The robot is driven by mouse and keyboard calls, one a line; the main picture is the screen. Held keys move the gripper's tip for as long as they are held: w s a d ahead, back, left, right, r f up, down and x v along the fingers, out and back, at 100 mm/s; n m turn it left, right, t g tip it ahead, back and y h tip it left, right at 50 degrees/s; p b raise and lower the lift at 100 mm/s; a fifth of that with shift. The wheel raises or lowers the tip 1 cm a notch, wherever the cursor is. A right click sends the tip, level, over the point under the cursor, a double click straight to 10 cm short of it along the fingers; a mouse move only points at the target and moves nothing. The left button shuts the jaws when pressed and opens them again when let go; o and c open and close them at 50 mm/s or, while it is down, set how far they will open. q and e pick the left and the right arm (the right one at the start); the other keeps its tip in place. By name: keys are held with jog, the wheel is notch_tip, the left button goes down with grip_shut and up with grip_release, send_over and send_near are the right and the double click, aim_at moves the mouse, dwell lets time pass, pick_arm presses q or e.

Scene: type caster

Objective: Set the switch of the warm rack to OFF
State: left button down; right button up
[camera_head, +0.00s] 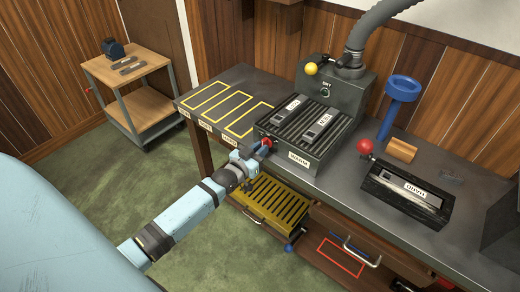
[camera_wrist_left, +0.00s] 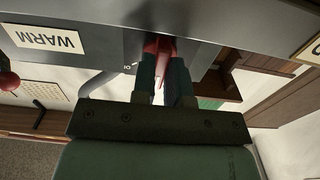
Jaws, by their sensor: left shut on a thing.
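The warm rack is a dark grey ribbed box (camera_head: 322,148) on the bench, with a white label on its front that reads WARM in the wrist view (camera_wrist_left: 42,39). Two labelled metal bars (camera_head: 322,128) lie on its ribs. The red switch (camera_head: 267,142) is at the left end of the rack's front and shows in the wrist view (camera_wrist_left: 158,46) between my fingers. My left gripper (camera_head: 259,148) is shut on it. A small mark like "IO" is beside it in the wrist view. The fingers hide part of the switch, so I cannot tell its setting. My right gripper is not in view.
A yellow slatted tray (camera_head: 272,200) is below the rack, close to my left arm. A grey unit with a yellow knob (camera_head: 311,69) and hose stands behind. A black HARD box (camera_head: 405,193) and blue stand (camera_head: 400,90) are at right. Yellow-outlined bench space at left is bare.

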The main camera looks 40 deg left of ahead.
pick_arm(q)
jog(key=c, duration=1.1)
grip_release()
jog(key=shift+c, duration=0.2)
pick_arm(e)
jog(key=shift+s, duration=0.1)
pick_arm(q)
jog(key=s+a, duration=0.1)
jog(key=s, duration=1.2)
jog(key=shift+s+p, duration=0.3)
jog(key=shift+s, duration=0.05)
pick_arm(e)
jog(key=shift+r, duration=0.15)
pick_arm(q)
jog(key=s+d+f+m+g+h, duration=0.1)
jog(key=s+d+f+g, duration=0.4)
jog(key=d, duration=0.5)
jog(key=s+d+f+m+g+h, duration=0.1)
jog(key=s+d+f+g, duration=0.2)
jog(key=s+d, duration=0.55)
notch_tip(320, 180, up, 14)
jog(key=t+p, duration=0.1)
jog(key=p, duration=1.6)
jog(key=shift+w+a+r, duration=0.25)
jog(key=shift+a, duration=0.05)
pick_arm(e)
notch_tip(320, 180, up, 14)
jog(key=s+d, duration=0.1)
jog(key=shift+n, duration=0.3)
